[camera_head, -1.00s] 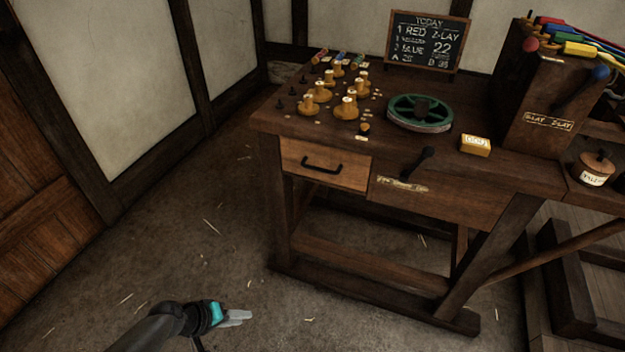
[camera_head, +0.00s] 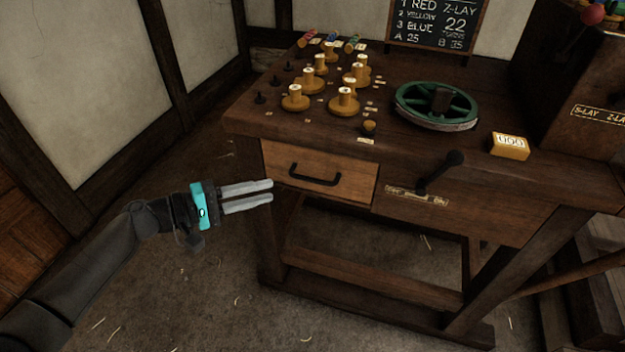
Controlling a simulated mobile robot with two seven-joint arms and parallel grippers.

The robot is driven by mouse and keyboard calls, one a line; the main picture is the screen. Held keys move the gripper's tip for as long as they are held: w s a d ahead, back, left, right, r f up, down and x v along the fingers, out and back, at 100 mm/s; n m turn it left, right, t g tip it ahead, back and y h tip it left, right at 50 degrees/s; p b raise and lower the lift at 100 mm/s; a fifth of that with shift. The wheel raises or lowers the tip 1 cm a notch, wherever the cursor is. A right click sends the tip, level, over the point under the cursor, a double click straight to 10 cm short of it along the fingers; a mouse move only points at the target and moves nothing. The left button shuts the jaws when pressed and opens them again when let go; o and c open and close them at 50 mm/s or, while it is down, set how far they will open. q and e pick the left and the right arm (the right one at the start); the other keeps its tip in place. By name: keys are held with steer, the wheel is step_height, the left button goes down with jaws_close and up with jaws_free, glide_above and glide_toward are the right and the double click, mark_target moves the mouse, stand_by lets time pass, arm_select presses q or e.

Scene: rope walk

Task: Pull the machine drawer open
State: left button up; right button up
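The machine drawer (camera_head: 345,187) is a lighter wooden front at the left of the dark workbench, and it looks closed. It has a black bar handle (camera_head: 315,177) at its middle. My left gripper (camera_head: 272,193) has come in from the left with its two pale fingers pointing right. A gap shows between the fingers, and nothing is between them. The fingertips are just left of the drawer front and apart from the handle. Whether they touch the bench cannot be told. My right gripper is not in view.
The bench top (camera_head: 295,135) carries several wooden spools, a green wheel (camera_head: 437,104), a yellow counter (camera_head: 510,146) and a chalkboard (camera_head: 437,24). A black lever (camera_head: 440,173) sticks out right of the drawer. Straw-strewn floor (camera_head: 190,300) is clear in front and left.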

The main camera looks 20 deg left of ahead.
mark_target(313, 178)
arm_select(q)
steer(key=shift+b+x, duration=1.3)
steer(key=shift+x, duration=4.65)
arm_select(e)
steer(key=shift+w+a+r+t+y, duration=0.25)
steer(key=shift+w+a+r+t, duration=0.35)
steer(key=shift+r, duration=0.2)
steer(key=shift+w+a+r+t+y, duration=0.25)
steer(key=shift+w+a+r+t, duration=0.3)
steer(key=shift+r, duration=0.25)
arm_select(q)
steer(key=shift+a+f, duration=0.1)
steer(key=shift+f, duration=0.05)
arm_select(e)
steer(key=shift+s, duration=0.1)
arm_select(q)
jaws_close()
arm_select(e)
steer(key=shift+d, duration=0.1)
